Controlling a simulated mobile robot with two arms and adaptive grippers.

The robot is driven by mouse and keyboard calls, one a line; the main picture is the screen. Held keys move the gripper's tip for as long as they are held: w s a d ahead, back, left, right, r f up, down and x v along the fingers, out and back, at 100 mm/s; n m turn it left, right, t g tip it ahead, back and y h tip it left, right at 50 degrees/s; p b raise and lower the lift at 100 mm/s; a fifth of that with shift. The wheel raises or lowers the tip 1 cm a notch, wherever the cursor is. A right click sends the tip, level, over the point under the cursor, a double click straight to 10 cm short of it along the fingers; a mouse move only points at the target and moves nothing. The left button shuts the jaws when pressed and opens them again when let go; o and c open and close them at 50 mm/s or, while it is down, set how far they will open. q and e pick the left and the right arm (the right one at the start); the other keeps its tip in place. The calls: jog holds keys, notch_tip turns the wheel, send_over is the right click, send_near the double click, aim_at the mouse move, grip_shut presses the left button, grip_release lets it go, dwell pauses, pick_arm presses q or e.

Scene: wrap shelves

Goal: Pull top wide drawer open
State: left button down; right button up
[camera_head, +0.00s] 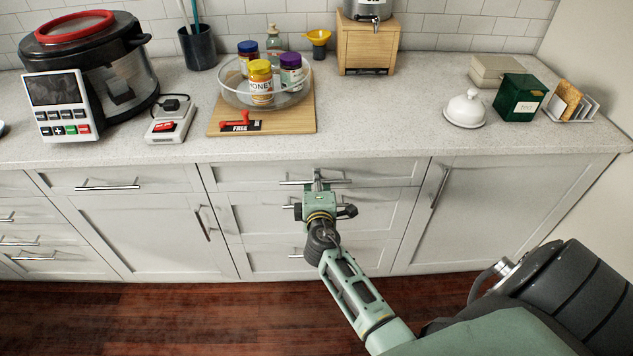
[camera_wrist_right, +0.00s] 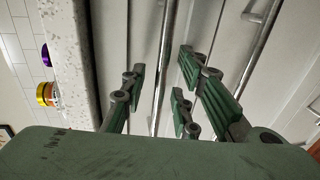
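The top wide drawer (camera_head: 240,174) is a white front under the middle of the counter and looks closed. Its horizontal metal handle (camera_head: 342,181) shows on both sides of my right gripper (camera_head: 317,182). In the right wrist view, the handle bar (camera_wrist_right: 163,65) runs between the spread green fingers of the gripper (camera_wrist_right: 157,88). The fingers are open around the bar, with visible gaps to it; no firm contact shows. The gripper body hides the middle of the handle in the head view. My left gripper is not in view.
A second drawer handle (camera_wrist_right: 258,55) lies close beside the right-hand fingers. Another drawer (camera_head: 265,262) sits below. The counter edge (camera_head: 380,155) overhangs just above, with a wooden board (camera_head: 300,118) and a glass bowl (camera_head: 228,90) on top. The wooden floor in front is clear.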

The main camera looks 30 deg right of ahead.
grip_shut()
dwell(0.3)
dwell(0.4)
